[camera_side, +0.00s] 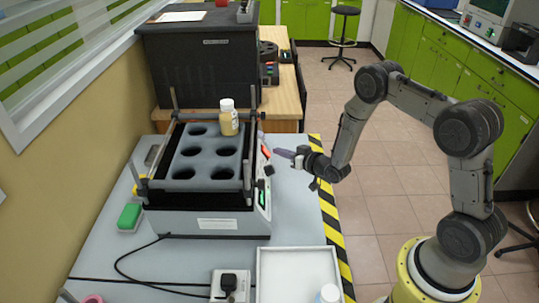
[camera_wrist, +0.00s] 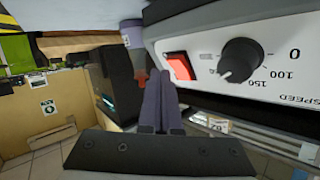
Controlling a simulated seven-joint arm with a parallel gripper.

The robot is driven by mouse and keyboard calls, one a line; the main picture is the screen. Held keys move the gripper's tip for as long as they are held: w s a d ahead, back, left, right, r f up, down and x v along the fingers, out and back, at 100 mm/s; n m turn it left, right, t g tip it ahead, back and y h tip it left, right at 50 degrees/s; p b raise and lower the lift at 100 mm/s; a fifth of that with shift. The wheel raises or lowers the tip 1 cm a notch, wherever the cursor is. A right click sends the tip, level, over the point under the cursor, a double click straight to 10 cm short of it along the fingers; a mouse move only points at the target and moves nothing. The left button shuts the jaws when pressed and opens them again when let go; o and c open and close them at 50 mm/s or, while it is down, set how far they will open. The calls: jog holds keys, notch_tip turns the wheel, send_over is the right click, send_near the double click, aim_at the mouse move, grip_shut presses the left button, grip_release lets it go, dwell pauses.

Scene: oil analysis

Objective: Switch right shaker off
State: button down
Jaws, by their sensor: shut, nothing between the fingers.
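A shaker (camera_side: 205,222) with a dark tray of round holes stands on the bench in the side view, its control panel facing right. One capped bottle (camera_side: 229,124) with tan contents stands upright in a far hole of the tray. In the wrist view, a white control panel (camera_wrist: 205,42) fills the upper right. It has a red rocker switch (camera_wrist: 180,66) and a black speed knob (camera_wrist: 241,58). My gripper (camera_side: 277,152) is shut and empty, right of the shaker. In the wrist view its purple-grey fingertips (camera_wrist: 161,76) are just left of the switch; I cannot tell whether they touch it.
A white tray (camera_side: 262,262) lies at the bench front, with a white-capped bottle (camera_side: 328,293) at its edge. A green block (camera_side: 130,216) sits left of the shaker. A large black box (camera_side: 200,62) stands behind. Striped tape (camera_side: 330,205) marks the bench's right edge; open floor lies beyond.

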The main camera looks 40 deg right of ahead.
jog(key=shift+w+a+f, duration=0.1)
dwell(0.5)
jog(key=shift+w+a+f, duration=0.15)
jog(key=shift+a+f, duration=0.05)
jog(key=shift+w+a+f, duration=0.15)
jog(key=shift+w, duration=0.05)
dwell(0.8)
jog(key=shift+s+d+r, duration=0.45)
dwell(0.5)
jog(key=shift+s+d+r, duration=1.4)
jog(key=shift+s+d, duration=0.05)
